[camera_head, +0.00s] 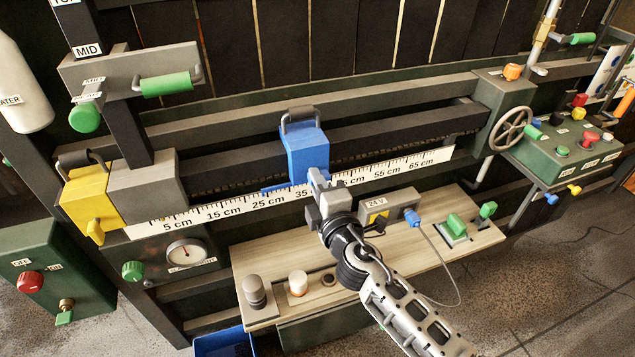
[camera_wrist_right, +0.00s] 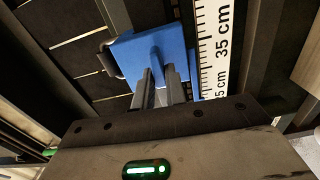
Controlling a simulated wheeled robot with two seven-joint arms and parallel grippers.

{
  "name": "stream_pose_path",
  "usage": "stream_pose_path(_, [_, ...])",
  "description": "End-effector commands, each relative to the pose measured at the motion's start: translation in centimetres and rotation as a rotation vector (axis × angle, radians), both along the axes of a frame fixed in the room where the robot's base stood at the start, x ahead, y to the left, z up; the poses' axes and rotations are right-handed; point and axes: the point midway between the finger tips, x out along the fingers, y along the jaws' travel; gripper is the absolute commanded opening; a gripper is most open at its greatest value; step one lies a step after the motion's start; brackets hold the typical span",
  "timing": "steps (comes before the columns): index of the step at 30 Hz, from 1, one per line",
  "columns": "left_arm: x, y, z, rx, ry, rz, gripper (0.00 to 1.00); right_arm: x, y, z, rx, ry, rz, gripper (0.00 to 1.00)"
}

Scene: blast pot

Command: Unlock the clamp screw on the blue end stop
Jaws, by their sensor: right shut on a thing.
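The blue end stop (camera_head: 304,152) sits on the dark rail, above the white centimetre scale (camera_head: 228,205), just right of the 35 cm mark. A dark loop handle (camera_head: 298,113) stands on its top. My right gripper (camera_head: 318,178) reaches the front of the stop from below and hides its clamp screw in the head view. In the right wrist view the fingers (camera_wrist_right: 160,88) are shut on the blue clamp screw (camera_wrist_right: 157,60), which stands out from the stop's blue face (camera_wrist_right: 128,52). My left gripper is in neither view.
A yellow end stop (camera_head: 90,197) is at the scale's left end. Below the scale, a wooden shelf (camera_head: 270,262) carries a 24 V box (camera_head: 388,206), several knobs and green clips. A handwheel (camera_head: 512,128) and green control box (camera_head: 570,150) are at right.

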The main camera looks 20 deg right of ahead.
Motion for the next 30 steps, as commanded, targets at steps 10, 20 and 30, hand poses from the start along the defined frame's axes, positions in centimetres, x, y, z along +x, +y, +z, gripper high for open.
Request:
stream_pose_path(10, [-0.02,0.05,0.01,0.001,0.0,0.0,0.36,0.0,0.1,0.01,-0.053,-0.003,0.003,0.0])
stream_pose_path(20, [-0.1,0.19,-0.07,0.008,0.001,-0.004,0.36,-0.01,0.1,-0.02,-0.053,-0.002,0.003,0.16])
stream_pose_path(30, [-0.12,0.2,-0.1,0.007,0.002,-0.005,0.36,-0.04,0.04,-0.04,-0.052,-0.002,0.001,0.35])
